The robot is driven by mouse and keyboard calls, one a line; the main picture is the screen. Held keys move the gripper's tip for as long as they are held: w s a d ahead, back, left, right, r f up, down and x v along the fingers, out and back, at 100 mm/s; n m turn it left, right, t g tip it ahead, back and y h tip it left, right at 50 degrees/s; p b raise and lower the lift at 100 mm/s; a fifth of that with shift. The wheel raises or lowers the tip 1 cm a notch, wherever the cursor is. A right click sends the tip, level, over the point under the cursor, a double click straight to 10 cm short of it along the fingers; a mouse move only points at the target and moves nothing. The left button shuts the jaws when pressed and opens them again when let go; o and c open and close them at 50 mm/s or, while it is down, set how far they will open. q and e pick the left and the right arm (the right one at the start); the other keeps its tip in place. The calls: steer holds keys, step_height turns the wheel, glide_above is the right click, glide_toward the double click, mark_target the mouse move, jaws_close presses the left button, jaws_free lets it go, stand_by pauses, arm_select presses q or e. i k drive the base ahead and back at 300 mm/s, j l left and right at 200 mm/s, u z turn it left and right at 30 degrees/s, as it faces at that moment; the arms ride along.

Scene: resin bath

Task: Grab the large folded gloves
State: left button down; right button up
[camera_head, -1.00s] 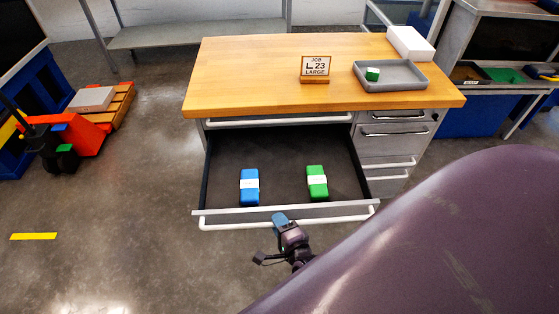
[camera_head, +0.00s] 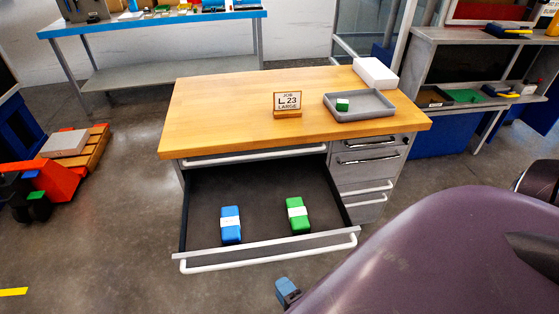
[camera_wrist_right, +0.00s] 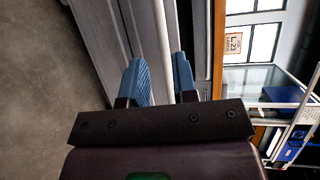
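A blue folded bundle (camera_head: 231,225) with a white band lies in the open drawer (camera_head: 265,188), left of a green folded bundle (camera_head: 297,216) with a white band. They look alike in size, and I cannot read their bands. A sign (camera_head: 288,104) on the bench reads "JOB L 23 LARGE". My right gripper (camera_head: 287,291) is in front of the drawer's white handle (camera_head: 270,251), apart from it and partly hidden by my arm. In the right wrist view its blue fingers (camera_wrist_right: 161,80) are apart, with the handle bar (camera_wrist_right: 163,40) seen between them. My left gripper is not in view.
A grey tray (camera_head: 360,113) with a small green block (camera_head: 342,105) sits on the wooden bench top (camera_head: 225,105). A white box (camera_head: 375,73) stands behind it. Closed drawers (camera_head: 365,172) are at right.

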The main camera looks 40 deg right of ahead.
mark_target(297, 213)
steer(key=l+z, duration=0.15)
steer(key=z, duration=0.9)
